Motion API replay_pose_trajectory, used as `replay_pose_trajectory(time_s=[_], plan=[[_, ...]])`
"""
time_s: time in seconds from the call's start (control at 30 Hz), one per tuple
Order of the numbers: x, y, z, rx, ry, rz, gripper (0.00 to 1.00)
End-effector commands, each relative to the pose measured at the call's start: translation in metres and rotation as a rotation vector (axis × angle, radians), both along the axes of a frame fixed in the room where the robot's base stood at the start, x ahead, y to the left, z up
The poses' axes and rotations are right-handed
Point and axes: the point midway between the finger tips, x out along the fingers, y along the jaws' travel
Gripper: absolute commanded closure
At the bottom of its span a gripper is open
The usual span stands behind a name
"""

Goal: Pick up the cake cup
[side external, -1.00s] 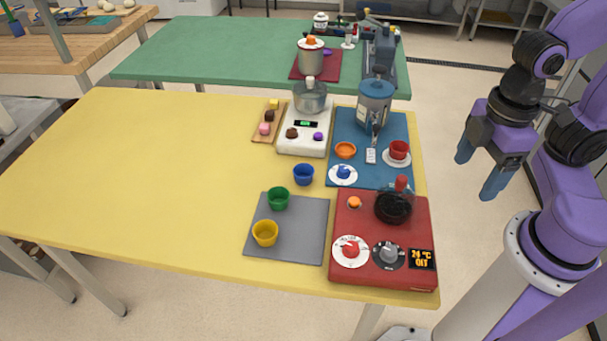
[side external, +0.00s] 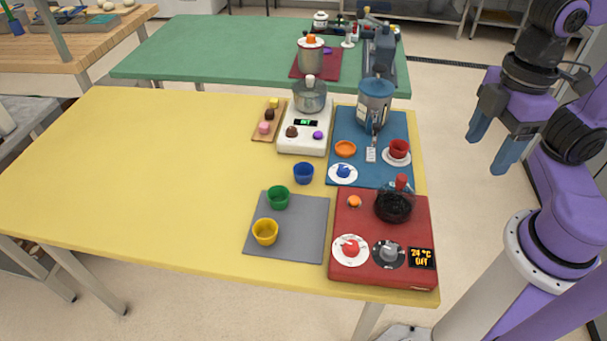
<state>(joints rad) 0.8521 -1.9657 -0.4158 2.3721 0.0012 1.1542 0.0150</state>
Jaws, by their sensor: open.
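Several small cups stand on the yellow table, and I cannot tell which one is the cake cup. A green cup (side external: 278,198) and a yellow cup (side external: 265,232) stand upright on a grey mat (side external: 306,226). A blue cup (side external: 303,173) stands just beyond that mat, on the bare table. A red cup (side external: 398,149) sits on a white saucer (side external: 397,161) on a blue mat. My gripper (side external: 485,155) is open and empty, in the air off the right side of the table, fingers pointing down. It is apart from all the cups.
A red hotplate (side external: 384,275) with a dark pan (side external: 393,206) stands at the table's near right. Behind are a blender (side external: 374,100), a white scale with a pot (side external: 310,98) and a board of small cakes (side external: 268,120). The table's left half is clear.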

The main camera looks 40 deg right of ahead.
Motion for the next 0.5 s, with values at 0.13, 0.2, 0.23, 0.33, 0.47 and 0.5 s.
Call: replay_pose_trajectory(time_s=[0.13, 0.2, 0.23, 0.33, 0.47, 0.5], plan=[[0.027, 0.001, -0.010, -0.139, -0.070, 0.161, 0.33], [0.040, 0.003, -0.014, -0.206, -0.104, 0.243, 0.33], [0.046, 0.004, -0.015, -0.236, -0.120, 0.282, 0.33], [0.068, 0.010, -0.018, -0.351, -0.174, 0.422, 0.33], [0.102, 0.027, -0.019, -0.538, -0.253, 0.651, 0.33], [0.113, 0.034, -0.019, -0.602, -0.278, 0.730, 0.33]])
